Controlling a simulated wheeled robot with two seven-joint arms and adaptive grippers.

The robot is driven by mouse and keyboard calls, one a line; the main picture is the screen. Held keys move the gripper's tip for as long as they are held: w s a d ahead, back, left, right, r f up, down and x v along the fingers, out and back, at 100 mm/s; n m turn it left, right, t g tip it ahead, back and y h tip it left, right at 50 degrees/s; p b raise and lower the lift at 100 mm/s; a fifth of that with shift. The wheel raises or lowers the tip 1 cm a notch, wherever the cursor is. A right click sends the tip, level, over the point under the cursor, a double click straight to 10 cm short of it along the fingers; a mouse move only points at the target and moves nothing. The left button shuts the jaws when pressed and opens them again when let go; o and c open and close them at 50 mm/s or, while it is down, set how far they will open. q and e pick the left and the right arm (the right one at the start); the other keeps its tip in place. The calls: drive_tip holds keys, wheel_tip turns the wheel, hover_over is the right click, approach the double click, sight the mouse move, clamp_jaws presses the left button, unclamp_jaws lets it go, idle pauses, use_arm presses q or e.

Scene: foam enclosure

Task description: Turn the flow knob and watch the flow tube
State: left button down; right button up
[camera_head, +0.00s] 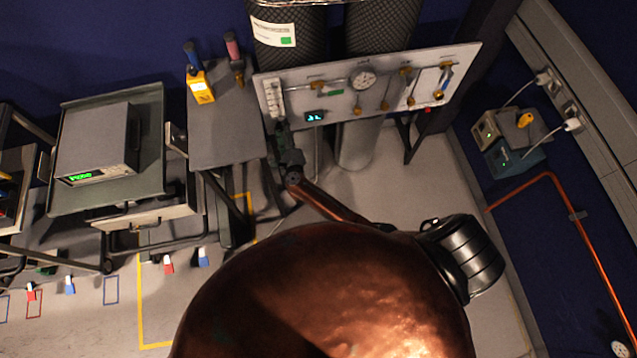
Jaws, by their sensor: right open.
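A white panel (435,62) with gauges and valves stands in front of dark cylinders at the top middle. The flow tube (273,97) is a pale upright block with markings at the panel's left end. My right gripper (282,130) is open just below the flow tube, at the panel's lower left edge. The gripper covers the spot under the tube, so I cannot make out the flow knob or whether the fingers touch it. The float level in the tube is too small to read. My left gripper is not in view.
A small display (315,116) and a round gauge (364,80) are on the panel. A grey cart top (225,135) stands close left of my gripper, with a yellow device (200,86) on it. A copper pipe (535,183) runs at right.

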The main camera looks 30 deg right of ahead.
use_arm(q)
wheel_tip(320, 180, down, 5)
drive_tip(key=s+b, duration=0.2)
drive_tip(key=b, duration=0.3)
use_arm(e)
drive_tip(key=s+a+m+p, duration=0.15)
drive_tip(key=s+m, duration=0.25)
drive_tip(key=s, duration=0.4)
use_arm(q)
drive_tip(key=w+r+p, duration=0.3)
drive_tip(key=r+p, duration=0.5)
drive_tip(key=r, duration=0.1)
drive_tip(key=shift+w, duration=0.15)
use_arm(e)
drive_tip(key=s+d+f+n+g+y, duration=0.2)
drive_tip(key=s+d+f+n, duration=0.1)
drive_tip(key=s+f+n, duration=0.4)
drive_tip(key=s+d+f+n+g+y, duration=0.2)
drive_tip(key=s+d+f+n, duration=0.1)
drive_tip(key=s+f+n, duration=0.5)
wheel_tip(320, 180, down, 5)
drive_tip(key=n, duration=0.3)
drive_tip(key=shift+d+y, duration=0.15)
drive_tip(key=shift+y, duration=0.15)
drive_tip(key=shift+s, duration=0.1)
